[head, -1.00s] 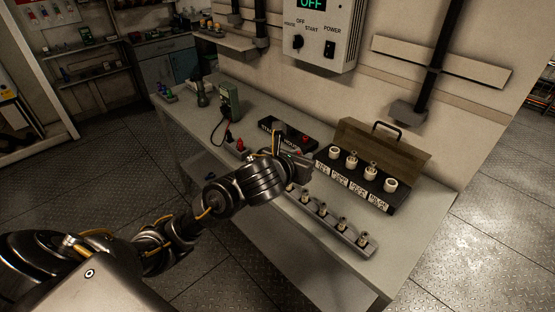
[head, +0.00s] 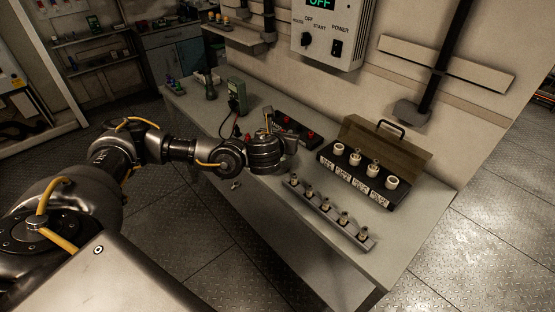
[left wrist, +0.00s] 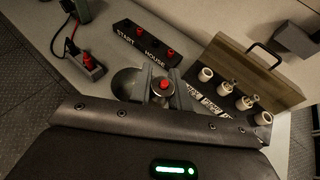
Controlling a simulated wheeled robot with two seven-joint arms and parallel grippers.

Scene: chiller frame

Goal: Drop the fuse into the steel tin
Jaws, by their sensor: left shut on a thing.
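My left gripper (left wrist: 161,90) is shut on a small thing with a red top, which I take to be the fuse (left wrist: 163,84). The fuse stands roughly upright between the two grey jaws, and its lower part is hard to see. A round grey metal thing, apparently the steel tin (left wrist: 124,82), shows just left of the jaws in the left wrist view, partly covered by the gripper. In the head view, my left gripper (head: 282,128) is over the bench in front of the black START/HOUSE board (head: 309,132). I cannot make out the tin there. My right gripper is not in view.
An open case (head: 358,174) with white ceramic pieces stands at the right of the bench. A rail (head: 328,213) with several posts lies along the front edge. A green meter (head: 237,96) with leads and a red-plugged block (left wrist: 88,68) are at the left. A control box (head: 327,35) hangs above.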

